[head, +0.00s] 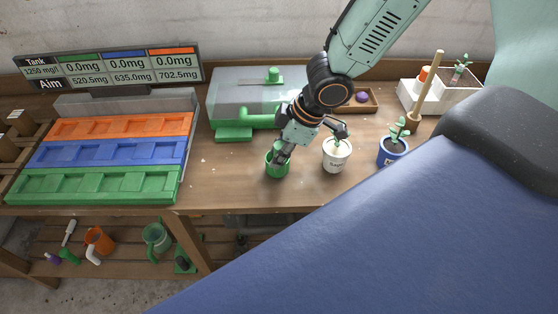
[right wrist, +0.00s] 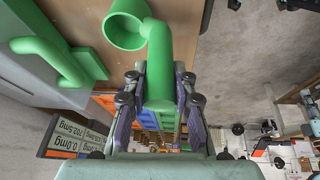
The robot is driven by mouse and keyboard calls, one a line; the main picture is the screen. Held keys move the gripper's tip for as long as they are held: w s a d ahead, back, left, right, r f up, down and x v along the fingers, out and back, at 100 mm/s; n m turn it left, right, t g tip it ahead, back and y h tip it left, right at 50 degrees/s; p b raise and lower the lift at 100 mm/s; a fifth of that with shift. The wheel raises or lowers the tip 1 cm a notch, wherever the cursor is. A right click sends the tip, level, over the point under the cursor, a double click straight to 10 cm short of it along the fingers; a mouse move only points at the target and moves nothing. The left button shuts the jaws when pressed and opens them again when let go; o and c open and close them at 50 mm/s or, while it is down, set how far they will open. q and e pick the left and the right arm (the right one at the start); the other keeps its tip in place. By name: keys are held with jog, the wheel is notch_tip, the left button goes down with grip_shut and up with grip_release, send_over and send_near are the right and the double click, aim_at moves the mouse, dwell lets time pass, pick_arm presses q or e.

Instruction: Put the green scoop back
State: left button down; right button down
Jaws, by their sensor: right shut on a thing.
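The green scoop (head: 277,168) is a round cup with a thick handle, near the front edge of the workbench (head: 228,175). It also shows in the right wrist view (right wrist: 158,50), with its open cup at the top and its handle between the fingers. My right gripper (head: 284,152) is shut on that handle, with a finger on each side in the right wrist view (right wrist: 160,80). I cannot tell whether the scoop touches the bench. My left gripper is not in view.
A grey machine with a green pipe (head: 240,118) stands behind the scoop. A white potted plant (head: 337,157) and a blue potted plant (head: 392,150) stand to its right. Orange, blue and green trays (head: 90,186) are at left.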

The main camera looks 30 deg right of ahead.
jog(key=shift+f, duration=0.65)
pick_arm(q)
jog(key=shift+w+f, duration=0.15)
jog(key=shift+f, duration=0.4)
pick_arm(e)
jog(key=shift+w, duration=0.2)
jog(key=shift+r, duration=0.1)
jog(key=shift+s+f+b, duration=0.2)
jog(key=shift+f+b, duration=0.05)
jog(key=shift+b, duration=0.15)
jog(key=c, duration=1.3)
grip_release()
jog(key=shift+c, duration=0.2)
jog(key=shift+o, duration=1.3)
jog(key=shift+w, duration=0.15)
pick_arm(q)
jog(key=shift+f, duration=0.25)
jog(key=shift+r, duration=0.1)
pick_arm(e)
jog(key=shift+r, duration=0.1)
